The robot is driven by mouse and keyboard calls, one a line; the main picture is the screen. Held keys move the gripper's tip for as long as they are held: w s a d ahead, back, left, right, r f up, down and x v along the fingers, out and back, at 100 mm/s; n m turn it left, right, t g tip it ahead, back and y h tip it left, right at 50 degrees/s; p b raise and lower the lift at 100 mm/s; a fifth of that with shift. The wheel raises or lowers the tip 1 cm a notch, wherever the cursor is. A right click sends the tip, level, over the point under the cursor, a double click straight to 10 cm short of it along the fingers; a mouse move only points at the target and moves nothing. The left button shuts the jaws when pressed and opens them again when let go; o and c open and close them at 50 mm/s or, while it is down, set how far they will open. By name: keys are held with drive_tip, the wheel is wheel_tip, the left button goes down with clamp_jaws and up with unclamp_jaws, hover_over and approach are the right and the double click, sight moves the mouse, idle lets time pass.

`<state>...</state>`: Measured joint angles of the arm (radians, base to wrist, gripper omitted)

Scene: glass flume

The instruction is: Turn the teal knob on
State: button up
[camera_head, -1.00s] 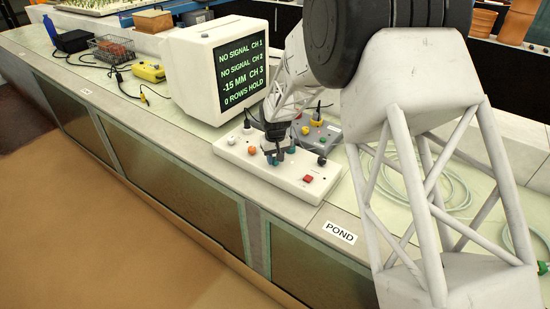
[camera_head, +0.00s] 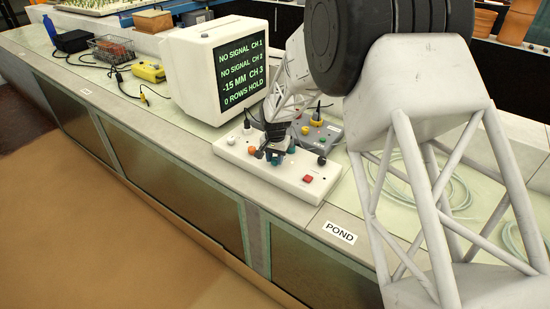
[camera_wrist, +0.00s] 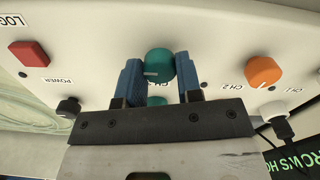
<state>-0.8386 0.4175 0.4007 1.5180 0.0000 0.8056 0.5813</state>
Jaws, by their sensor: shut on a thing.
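In the head view my gripper (camera_head: 273,156) is low over the box's front middle. A second teal part (camera_wrist: 157,101) shows partly behind the gripper's dark bar in the wrist view; its full shape is hidden there.
An orange knob (camera_wrist: 264,72) and a red button (camera_wrist: 29,53) flank the held knob. A black knob (camera_head: 322,161) is on the box's right. A monitor (camera_head: 192,75) stands close behind, reading "-15 MM CH 3" and "0 ROWS HOLD". A grey box (camera_head: 333,131) lies behind.

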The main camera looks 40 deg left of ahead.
sight(275, 159)
idle(0.4)
drive_tip(key=o, duration=0.9)
drive_tip(key=shift+o, duration=0.2)
drive_tip(key=shift+r, duration=0.15)
drive_tip(key=shift+r, duration=3.75)
